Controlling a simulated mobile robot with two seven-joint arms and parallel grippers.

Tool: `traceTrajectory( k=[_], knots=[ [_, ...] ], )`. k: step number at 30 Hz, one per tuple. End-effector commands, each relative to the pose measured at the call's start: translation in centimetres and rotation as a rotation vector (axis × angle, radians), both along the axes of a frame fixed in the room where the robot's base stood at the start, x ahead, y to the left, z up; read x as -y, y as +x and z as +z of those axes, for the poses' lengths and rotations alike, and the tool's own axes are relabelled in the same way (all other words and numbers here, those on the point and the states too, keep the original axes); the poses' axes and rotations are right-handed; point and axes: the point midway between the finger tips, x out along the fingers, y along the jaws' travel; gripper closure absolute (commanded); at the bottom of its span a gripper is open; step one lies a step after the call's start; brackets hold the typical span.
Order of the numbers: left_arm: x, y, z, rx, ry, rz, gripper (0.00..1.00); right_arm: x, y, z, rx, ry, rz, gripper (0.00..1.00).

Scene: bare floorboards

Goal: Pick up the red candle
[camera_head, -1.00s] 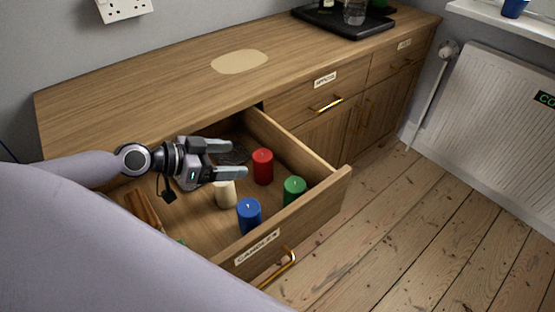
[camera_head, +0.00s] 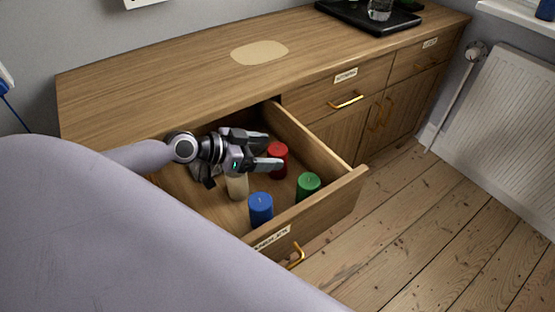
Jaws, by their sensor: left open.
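The red candle (camera_head: 279,164) stands upright in the open drawer (camera_head: 341,187), near the drawer's right side wall. My left gripper (camera_head: 276,151) is over the drawer, its fingers spread and pointing right. The fingertips are at the red candle and partly cover it; I cannot tell whether they touch it. The cream candle (camera_head: 237,188) stands below and left, partly hidden by the gripper. The blue candle (camera_head: 260,208) and the green candle (camera_head: 308,185) stand nearer the drawer front. My right gripper is not in view.
The wooden sideboard top (camera_head: 170,90) lies behind the drawer, with a pale oval mat (camera_head: 260,52) on it. A black tray (camera_head: 365,16) with a glass stands at the far end. A white radiator (camera_head: 505,125) is at right. The floorboards in front are clear.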

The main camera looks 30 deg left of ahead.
Motion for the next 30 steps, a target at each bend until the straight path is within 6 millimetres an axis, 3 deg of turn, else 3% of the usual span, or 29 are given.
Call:
traceTrajectory(
  k=[6,15,21,30],
  knots=[
    [1.0,1.5,-0.8,0.002,-0.001,0.001,0.18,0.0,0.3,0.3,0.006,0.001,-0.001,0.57],
    [1.1,1.6,-1.0,-0.001,0.001,0.0,0.18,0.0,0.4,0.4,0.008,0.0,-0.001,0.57],
    [1.1,1.6,-0.9,-0.001,0.001,0.0,0.83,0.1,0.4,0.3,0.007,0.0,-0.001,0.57],
    [1.1,1.6,-0.7,0.002,0.001,0.0,0.83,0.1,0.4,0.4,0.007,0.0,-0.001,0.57]
  ],
)
